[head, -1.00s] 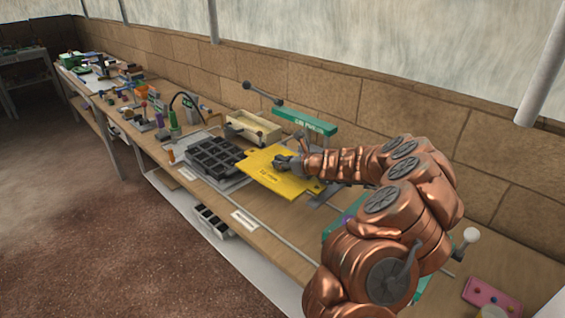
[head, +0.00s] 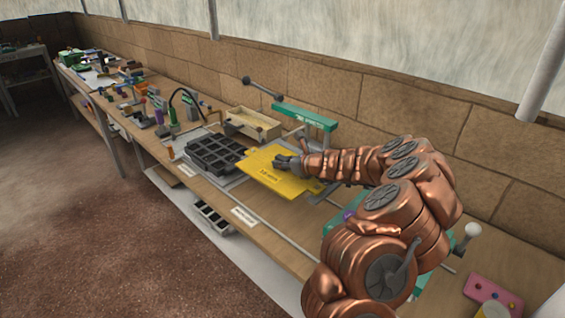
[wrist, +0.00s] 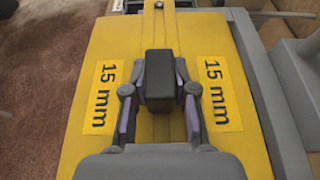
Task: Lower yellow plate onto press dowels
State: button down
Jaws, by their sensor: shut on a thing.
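The yellow plate (head: 266,171) is level or nearly so at the green-topped press (head: 306,117), beside the black tray. In the wrist view the plate (wrist: 92,75) carries two "15 mm" labels and fills most of the picture. My gripper (head: 289,164) is above the plate, its fingers shut on the dark block-shaped handle (wrist: 160,75) in the plate's middle. The press dowels are hidden; I cannot tell whether the plate touches them. A small round dark spot (wrist: 181,4) shows near the plate's far edge.
A black compartment tray (head: 214,153) lies left of the plate. A wooden box (head: 252,124) stands behind. A pink block (head: 492,295) is at the bench's near right. Tools crowd the bench's far end. A stone wall runs behind.

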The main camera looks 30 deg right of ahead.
jog(key=shift+f+b, duration=0.3)
jog(key=shift+f, duration=0.2)
jog(key=c, duration=0.8)
grip_release()
jog(key=shift+c, duration=0.2)
notch_tip(320, 180, up, 5)
send_over(308, 182)
jog(key=shift+f, duration=0.2)
jog(key=v, duration=1.2)
dwell(0.4)
